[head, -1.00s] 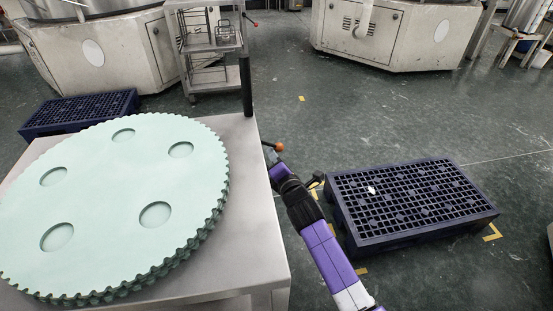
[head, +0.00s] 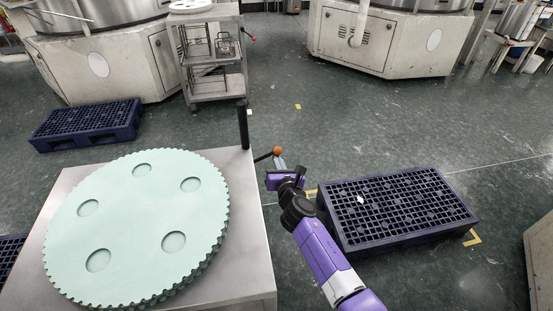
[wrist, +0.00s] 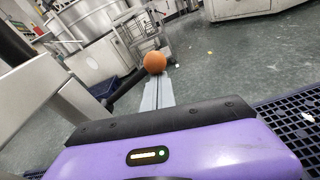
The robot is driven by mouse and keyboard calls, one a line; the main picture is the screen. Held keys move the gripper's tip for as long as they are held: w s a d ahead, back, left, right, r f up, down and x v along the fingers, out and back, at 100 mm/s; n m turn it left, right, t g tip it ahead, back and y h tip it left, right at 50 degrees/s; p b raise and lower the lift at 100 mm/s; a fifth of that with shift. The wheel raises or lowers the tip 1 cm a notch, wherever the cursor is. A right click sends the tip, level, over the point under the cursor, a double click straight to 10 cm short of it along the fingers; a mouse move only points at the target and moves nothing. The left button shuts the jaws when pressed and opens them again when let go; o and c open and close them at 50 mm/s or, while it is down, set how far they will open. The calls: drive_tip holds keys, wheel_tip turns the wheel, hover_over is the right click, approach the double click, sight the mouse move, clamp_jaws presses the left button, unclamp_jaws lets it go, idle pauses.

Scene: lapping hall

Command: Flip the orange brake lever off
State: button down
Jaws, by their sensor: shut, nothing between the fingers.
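The orange ball knob of the brake lever (head: 277,151) sticks out past the right edge of the steel table, on a thin dark rod. It also shows in the wrist view (wrist: 155,62), just beyond my fingertips. My gripper (head: 281,163) is shut and empty, close beside the knob at its lower right in the head view. In the wrist view its grey fingers (wrist: 158,92) lie together and point at the knob. I cannot tell whether they touch it. The rod's pivot is not clear to see.
The steel table (head: 255,240) carries a large pale green toothed disc (head: 130,215). A black post (head: 243,128) stands at its far corner. A dark blue pallet (head: 400,205) lies on the floor right of my arm. A shelf cart (head: 215,60) and machines stand behind.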

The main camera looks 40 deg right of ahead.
drive_tip(key=shift+r+p, duration=0.45)
drive_tip(key=shift+r, duration=0.1)
drive_tip(key=shift+w+r, duration=0.1)
drive_tip(key=shift+r, duration=0.1)
drive_tip(key=shift+a, duration=0.1)
